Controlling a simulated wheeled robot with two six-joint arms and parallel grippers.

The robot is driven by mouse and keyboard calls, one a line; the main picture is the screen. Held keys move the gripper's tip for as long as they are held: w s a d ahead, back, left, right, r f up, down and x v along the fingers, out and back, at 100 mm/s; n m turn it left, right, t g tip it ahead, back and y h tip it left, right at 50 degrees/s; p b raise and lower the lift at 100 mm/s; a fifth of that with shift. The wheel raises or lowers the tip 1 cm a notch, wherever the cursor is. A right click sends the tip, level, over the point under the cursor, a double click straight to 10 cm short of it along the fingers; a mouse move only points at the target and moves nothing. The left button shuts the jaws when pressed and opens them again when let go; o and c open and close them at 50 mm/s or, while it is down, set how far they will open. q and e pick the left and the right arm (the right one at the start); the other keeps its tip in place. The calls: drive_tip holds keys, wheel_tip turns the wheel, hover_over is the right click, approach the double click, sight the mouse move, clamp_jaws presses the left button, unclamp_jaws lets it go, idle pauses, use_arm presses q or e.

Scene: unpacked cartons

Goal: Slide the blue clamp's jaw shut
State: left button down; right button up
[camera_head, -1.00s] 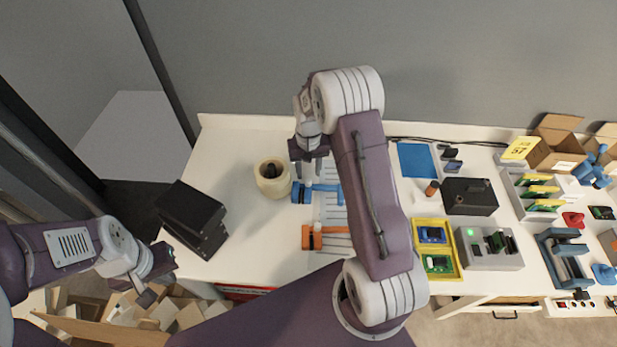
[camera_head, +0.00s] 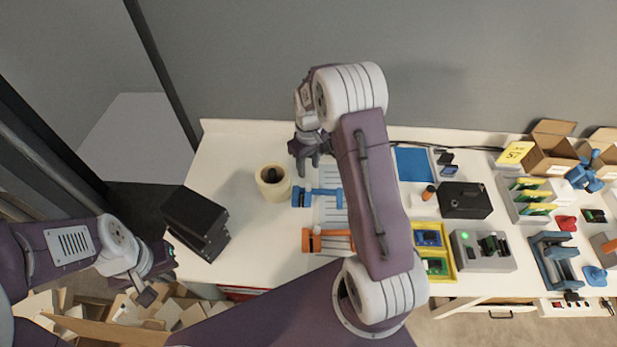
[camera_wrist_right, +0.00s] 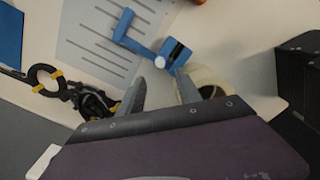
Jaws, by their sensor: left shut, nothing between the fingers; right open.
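The blue clamp (camera_head: 322,191) lies on a pale slotted sheet on the white table; it also shows in the right wrist view (camera_wrist_right: 140,47). Its end jaw (camera_wrist_right: 123,23) and its other blue jaw block (camera_wrist_right: 175,53) stand apart along the bar. My right gripper (camera_head: 307,163) is open and empty, just behind the clamp's left end in the head view. In the wrist view its fingertips (camera_wrist_right: 160,85) point toward the jaw block, with a small gap visible. My left gripper (camera_head: 148,292) is shut and empty, low at the left, far from the clamp.
A cream cylinder (camera_head: 272,196) stands just left of the clamp. An orange clamp (camera_head: 313,240) lies in front of it. Black boxes (camera_head: 195,222) stand at the table's left edge. A blue square (camera_head: 415,164) and yellow tray (camera_head: 449,262) lie right of my right arm.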

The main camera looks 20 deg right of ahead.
sight(308, 185)
wheel_tip(308, 185, down, 9)
drive_tip(key=shift+f, duration=0.1)
idle(0.3)
clamp_jaws()
idle(1.3)
